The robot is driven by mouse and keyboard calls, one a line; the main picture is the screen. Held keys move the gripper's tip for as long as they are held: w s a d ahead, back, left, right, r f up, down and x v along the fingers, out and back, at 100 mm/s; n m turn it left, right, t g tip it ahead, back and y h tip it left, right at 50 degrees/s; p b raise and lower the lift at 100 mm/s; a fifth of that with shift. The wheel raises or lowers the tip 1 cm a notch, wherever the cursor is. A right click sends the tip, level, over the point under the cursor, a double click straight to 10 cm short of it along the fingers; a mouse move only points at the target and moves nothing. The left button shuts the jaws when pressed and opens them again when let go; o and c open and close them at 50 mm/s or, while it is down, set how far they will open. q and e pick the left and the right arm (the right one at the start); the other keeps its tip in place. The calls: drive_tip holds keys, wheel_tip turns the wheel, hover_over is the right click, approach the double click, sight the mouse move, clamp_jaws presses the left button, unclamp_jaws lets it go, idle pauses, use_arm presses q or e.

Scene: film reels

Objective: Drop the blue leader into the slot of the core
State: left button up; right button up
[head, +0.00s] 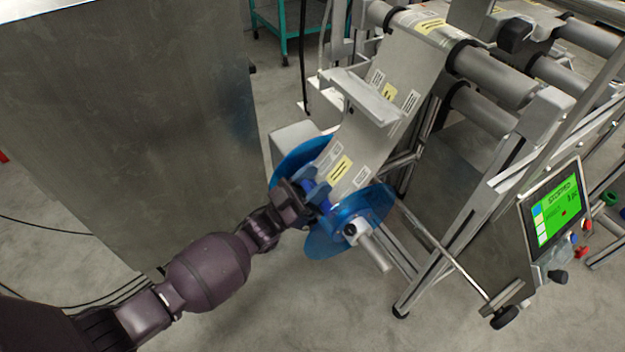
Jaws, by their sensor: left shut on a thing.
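A printed film web (345,170) comes down from the rollers to a reel with two translucent blue flanges (350,222). The reel sits on a metal shaft (375,252) that sticks out at its near side. My left gripper (312,194) is at the reel, between the flanges, beside the web's lower end. It is shut on the blue leader (317,187), a small blue piece mostly covered by the fingers. The core lies between the flanges, largely hidden by the gripper and leader; its slot cannot be made out. My right gripper is not in view.
A large grey metal cabinet (130,110) stands at left, close to my left arm. The machine frame with rollers (495,75) fills the right, with a lit green screen (556,215) on its panel. A teal cart (290,30) stands behind. The floor in front is clear.

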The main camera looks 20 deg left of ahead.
use_arm(q)
drive_tip(key=shift+w+d, duration=0.15)
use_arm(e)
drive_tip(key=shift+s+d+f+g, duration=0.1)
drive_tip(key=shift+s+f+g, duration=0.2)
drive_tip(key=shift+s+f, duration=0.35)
use_arm(q)
drive_tip(key=shift+d+f, duration=0.1)
drive_tip(key=shift+f, duration=0.5)
clamp_jaws()
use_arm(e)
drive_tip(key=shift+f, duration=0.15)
use_arm(q)
drive_tip(key=o, duration=1.1)
unclamp_jaws()
drive_tip(key=shift+d+f, duration=0.1)
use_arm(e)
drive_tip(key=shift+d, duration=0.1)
use_arm(q)
drive_tip(key=shift+v, duration=0.85)
drive_tip(key=v, duration=0.9)
drive_tip(key=shift+r+p, duration=0.25)
drive_tip(key=shift+p, duration=0.15)
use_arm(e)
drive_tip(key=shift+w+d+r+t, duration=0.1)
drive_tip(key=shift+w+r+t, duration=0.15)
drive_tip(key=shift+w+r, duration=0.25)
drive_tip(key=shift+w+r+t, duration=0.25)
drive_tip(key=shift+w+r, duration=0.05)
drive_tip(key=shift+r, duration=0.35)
